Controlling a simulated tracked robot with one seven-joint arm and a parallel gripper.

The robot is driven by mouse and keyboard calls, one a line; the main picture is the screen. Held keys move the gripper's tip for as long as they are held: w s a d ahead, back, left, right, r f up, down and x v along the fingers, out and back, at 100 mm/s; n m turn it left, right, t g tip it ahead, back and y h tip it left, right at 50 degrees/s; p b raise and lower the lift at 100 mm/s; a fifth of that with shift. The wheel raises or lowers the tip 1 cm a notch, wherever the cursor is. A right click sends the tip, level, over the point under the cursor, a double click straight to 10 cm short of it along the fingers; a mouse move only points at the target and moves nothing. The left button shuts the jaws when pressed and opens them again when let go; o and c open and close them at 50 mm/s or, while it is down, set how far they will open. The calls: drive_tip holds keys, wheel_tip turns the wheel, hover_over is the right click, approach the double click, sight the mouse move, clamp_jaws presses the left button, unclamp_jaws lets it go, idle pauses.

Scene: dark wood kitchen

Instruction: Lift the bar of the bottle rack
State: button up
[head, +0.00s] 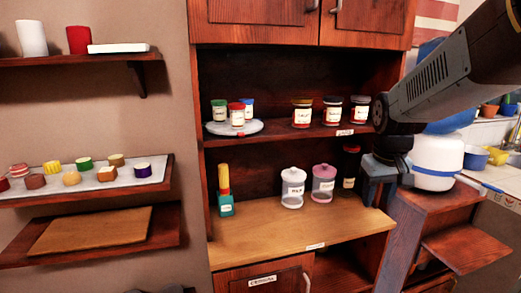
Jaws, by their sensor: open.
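My gripper (383,188) is at the right end of the wooden cabinet, in front of its lower open shelf. It is open, with no object visible between its fingers. A dark bottle (350,166) stands upright at the back right of that shelf, just left of my gripper and partly behind a lidded jar. I cannot make out a bottle rack or its bar in this view. My arm comes in from the upper right and covers part of the cabinet's right side.
A white jar (292,188), a pink-lidded jar (323,184) and a green holder (226,204) stand on the wooden counter (290,238). Several small jars line the shelf above. Wall shelves (70,257) hold items at left. A reddish wooden panel (466,248) juts out at lower right.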

drive_tip(key=s+a+r+m+t, duration=0.1)
drive_tip(key=s+a+r+t, duration=0.2)
drive_tip(key=s, duration=0.8)
wheel_tip(320, 180, up, 2)
drive_tip(key=shift+a+r+y, duration=0.2)
drive_tip(key=shift+a+y, duration=0.2)
drive_tip(key=shift+a, duration=0.05)
drive_tip(key=shift+s, duration=0.15)
